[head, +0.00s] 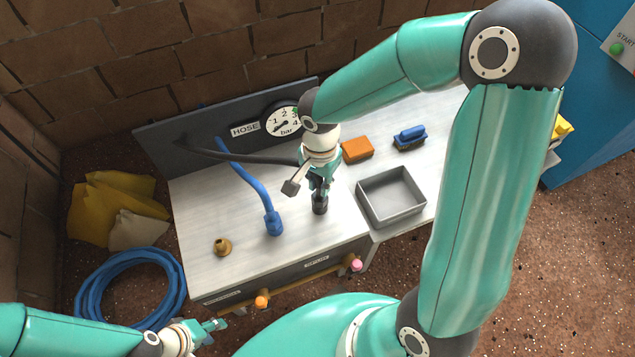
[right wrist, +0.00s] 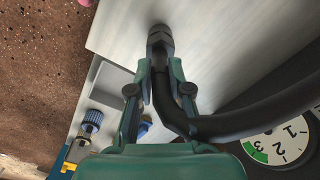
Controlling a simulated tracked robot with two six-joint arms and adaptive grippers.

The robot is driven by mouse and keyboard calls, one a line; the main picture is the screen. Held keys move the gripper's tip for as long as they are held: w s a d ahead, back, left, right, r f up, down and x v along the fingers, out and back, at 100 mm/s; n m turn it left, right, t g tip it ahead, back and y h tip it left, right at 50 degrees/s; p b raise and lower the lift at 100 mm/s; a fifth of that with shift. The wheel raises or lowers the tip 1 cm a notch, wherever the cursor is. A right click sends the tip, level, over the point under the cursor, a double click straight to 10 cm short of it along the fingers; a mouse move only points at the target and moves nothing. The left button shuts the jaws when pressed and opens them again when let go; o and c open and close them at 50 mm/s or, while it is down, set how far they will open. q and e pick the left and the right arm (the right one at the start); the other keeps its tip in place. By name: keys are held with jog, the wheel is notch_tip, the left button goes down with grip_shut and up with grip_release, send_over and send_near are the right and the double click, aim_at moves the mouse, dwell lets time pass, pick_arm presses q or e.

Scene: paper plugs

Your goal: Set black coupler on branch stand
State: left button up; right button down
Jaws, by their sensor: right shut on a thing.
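The black coupler (head: 320,204) is at the end of a black hose (head: 240,157) that comes from the dark back panel. My right gripper (head: 320,190) is shut on it, pointing down at the bench top. In the right wrist view the coupler (right wrist: 160,38) sits between the fingertips (right wrist: 160,70), and the hose bends away to the right. Whether its end touches the bench is hard to tell. A small brass fitting (head: 222,246) stands on the bench at front left; I cannot tell if it is the branch stand. My left gripper (head: 214,331) is empty and open, low in front of the bench.
A blue hose with a blue coupler (head: 273,223) lies between the brass fitting and my right gripper. A grey tray (head: 391,209), an orange sponge (head: 357,149) and a blue brush (head: 410,137) are to the right. A gauge (head: 283,120) is on the back panel.

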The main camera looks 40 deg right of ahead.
jog(key=c, duration=1.1)
grip_release()
jog(key=shift+r+p, duration=0.2)
jog(key=shift+p, duration=0.1)
notch_tip(320, 180, up, 12)
jog(key=p, duration=0.2)
jog(key=shift+p, duration=0.4)
jog(key=shift+f, duration=0.15)
